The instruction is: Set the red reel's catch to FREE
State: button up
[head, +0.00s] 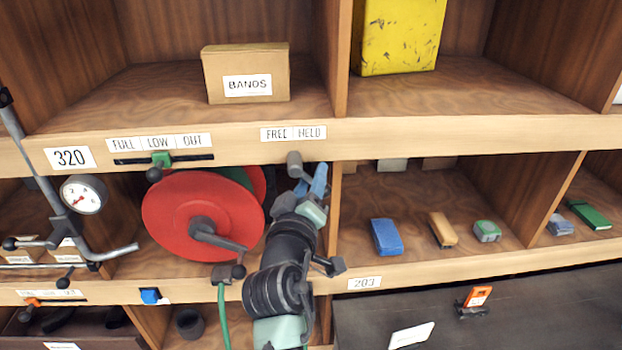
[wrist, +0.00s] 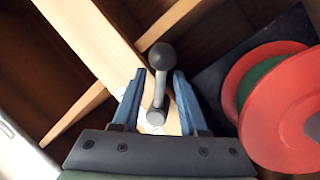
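The red reel (head: 190,215) sits in the middle bay, with green line on its drum and a dark crank on its face. Its red flanges also show at the right of the wrist view (wrist: 285,115). The catch is a grey lever (head: 294,160) on the shelf edge below the FREE/HELD label (head: 293,133). In the head view I cannot tell which word it is set to. My gripper (head: 310,178) is open just below and right of the catch. In the wrist view the lever (wrist: 160,85), with a dark ball end, shows between my gripper's blue fingers (wrist: 160,76), with gaps on both sides.
A FULL/LOW/OUT slider with a green block (head: 161,159) is left on the same edge. A pressure gauge (head: 83,194) and pipe stand at far left. A wooden divider (head: 333,210) is close right of my gripper. Small blocks lie in the right bay; a BANDS box (head: 246,62) sits above.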

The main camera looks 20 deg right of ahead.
grip_shut()
dwell(1.2)
